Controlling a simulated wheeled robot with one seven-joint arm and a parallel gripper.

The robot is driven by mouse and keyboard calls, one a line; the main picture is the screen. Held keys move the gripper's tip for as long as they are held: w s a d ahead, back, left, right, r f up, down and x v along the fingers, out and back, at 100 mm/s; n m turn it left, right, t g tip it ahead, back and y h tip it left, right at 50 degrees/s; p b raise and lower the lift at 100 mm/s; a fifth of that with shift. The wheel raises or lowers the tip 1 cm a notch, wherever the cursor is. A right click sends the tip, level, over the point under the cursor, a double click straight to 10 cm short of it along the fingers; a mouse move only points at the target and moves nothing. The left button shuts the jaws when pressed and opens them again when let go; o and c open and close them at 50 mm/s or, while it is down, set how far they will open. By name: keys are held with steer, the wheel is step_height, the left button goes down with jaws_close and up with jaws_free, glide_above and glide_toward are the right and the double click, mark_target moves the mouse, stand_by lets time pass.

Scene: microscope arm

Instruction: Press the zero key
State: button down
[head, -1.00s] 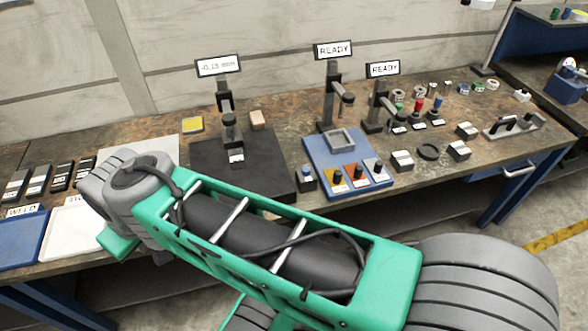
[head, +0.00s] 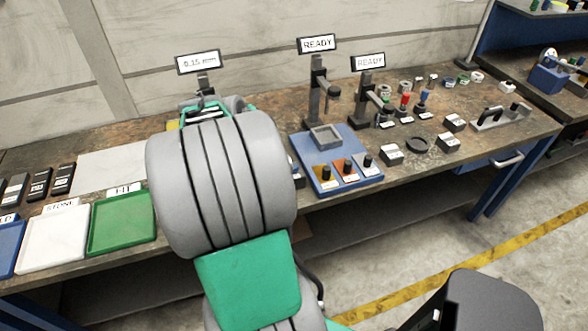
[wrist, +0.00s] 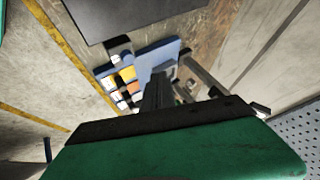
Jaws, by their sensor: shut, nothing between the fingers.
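The gauge display (head: 198,62) reads about 0.15 mm; its stand and dark base are mostly hidden behind my arm in the head view. A small key block, likely the zero key, is mostly hidden by my arm in the head view. In the wrist view a small pale block (wrist: 120,57) sits between the dark base (wrist: 135,14) and the blue plate (wrist: 158,57); no label is legible. My gripper (wrist: 163,70) is shut and empty. Its fingers overlap the blue plate in the wrist view; contact cannot be told. The head view hides the fingertips.
The blue plate (head: 309,168) carries a grey tray and coloured keys with dark knobs. Two stands with READY displays (head: 317,44) (head: 369,62) rise behind it. Loose blocks (head: 391,154) and a black ring (head: 417,145) lie to the right. Trays (head: 92,244) line the left.

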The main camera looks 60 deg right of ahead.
steer(key=s+d+m, duration=0.1)
steer(key=s+d, duration=0.1)
steer(key=s+d+f+m+g, duration=0.1)
steer(key=s, duration=0.1)
steer(key=shift+s+d+m, duration=0.1)
steer(key=shift+d+m, duration=0.25)
steer(key=shift+m, duration=0.05)
step_height(320, 180, down, 8)
steer(key=b, duration=0.3)
steer(key=shift+r+b, duration=0.1)
steer(key=shift+b, duration=0.25)
steer(key=shift+f+b, duration=0.45)
steer(key=shift+b, duration=0.05)
stand_by(1.0)
steer(key=shift+f+b, duration=0.45)
steer(key=shift+b, duration=0.3)
